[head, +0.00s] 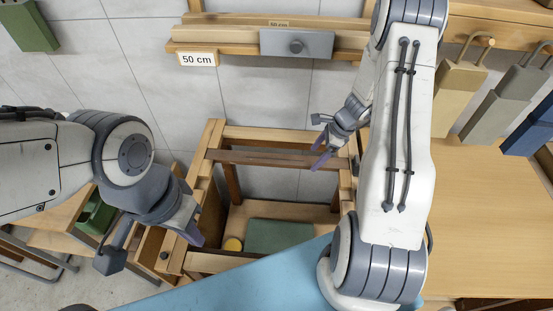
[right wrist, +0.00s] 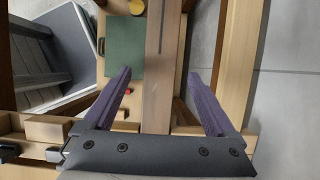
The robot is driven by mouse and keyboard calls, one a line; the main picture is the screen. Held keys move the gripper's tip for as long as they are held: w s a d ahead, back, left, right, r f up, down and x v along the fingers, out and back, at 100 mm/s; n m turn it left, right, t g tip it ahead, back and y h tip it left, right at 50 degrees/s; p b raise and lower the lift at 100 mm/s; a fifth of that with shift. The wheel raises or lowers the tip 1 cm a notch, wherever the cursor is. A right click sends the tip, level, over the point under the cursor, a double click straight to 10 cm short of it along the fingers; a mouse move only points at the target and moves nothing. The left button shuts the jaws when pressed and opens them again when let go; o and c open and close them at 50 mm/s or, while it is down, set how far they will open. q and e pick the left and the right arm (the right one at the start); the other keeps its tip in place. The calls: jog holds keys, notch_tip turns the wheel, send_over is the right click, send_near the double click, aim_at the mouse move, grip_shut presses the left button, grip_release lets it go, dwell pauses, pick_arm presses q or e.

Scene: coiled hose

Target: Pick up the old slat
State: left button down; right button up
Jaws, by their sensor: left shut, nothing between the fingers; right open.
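The old slat (head: 265,159) is a dark brown board lying across the wooden frame (head: 290,134), near its far rail. In the right wrist view the slat (right wrist: 163,75) runs up the picture with a dark line along it. My right gripper (head: 321,155) is at the slat's right part. In the right wrist view its purple fingers (right wrist: 159,85) are open, one on each side of the slat with gaps, and they do not grip it. My left gripper (head: 196,236) is shut and empty by the frame's near left corner.
Inside the frame, a green mat (head: 280,236) and a yellow round thing (head: 233,244) lie on a lower board. A blue surface (head: 215,288) is in front. A wall rack (head: 225,36) with a "50 cm" sign (head: 197,59) is behind. A wooden table (head: 490,220) stands to the right.

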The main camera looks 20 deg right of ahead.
jog(key=shift+x, duration=1.2)
jog(key=c, duration=1.4)
grip_shut()
jog(key=shift+r, duration=0.25)
